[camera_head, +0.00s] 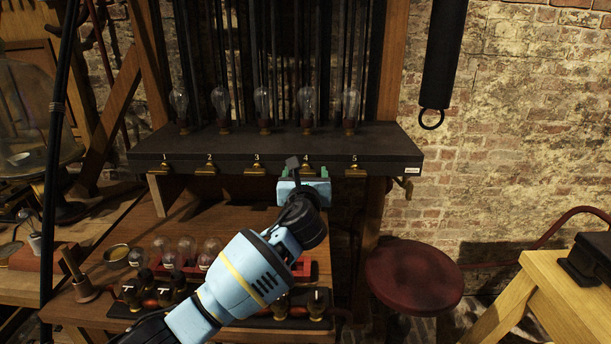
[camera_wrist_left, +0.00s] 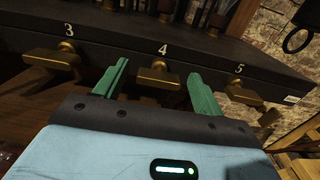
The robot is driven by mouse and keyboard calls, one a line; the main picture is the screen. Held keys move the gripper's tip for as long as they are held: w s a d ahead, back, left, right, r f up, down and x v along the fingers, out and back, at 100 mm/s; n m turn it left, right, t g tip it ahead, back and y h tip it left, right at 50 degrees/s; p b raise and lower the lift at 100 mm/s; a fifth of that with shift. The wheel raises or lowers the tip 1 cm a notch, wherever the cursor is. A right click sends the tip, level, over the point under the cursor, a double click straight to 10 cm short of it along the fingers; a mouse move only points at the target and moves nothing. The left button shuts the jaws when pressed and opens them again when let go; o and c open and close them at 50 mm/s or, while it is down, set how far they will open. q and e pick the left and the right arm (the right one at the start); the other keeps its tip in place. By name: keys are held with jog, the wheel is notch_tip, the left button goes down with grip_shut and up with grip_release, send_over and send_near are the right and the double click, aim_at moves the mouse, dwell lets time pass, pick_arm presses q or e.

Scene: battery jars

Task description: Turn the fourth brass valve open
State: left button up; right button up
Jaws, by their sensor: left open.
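The fourth brass valve (camera_wrist_left: 158,74) sits under the number 4 on the front edge of the dark shelf (camera_head: 270,146). In the left wrist view its crossbar lies roughly along the shelf edge. My left gripper (camera_wrist_left: 155,82) is open, with one green finger on each side of this valve; whether they touch it I cannot tell. In the head view the left gripper (camera_head: 304,178) covers most of the fourth valve. Valve 3 (camera_wrist_left: 55,58) is left of the fingers and valve 5 (camera_wrist_left: 243,95) is right of them. My right gripper is not in view.
Several glass bulbs (camera_head: 263,103) stand on the shelf above the valves. A lower wooden bench (camera_head: 230,219) holds more bulbs and brass-topped fittings under my left arm. A dark red stool (camera_head: 415,276) stands at right. The brick wall beside the shelf is mostly clear.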

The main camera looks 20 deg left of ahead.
pick_arm(q)
jog(key=c, duration=1)
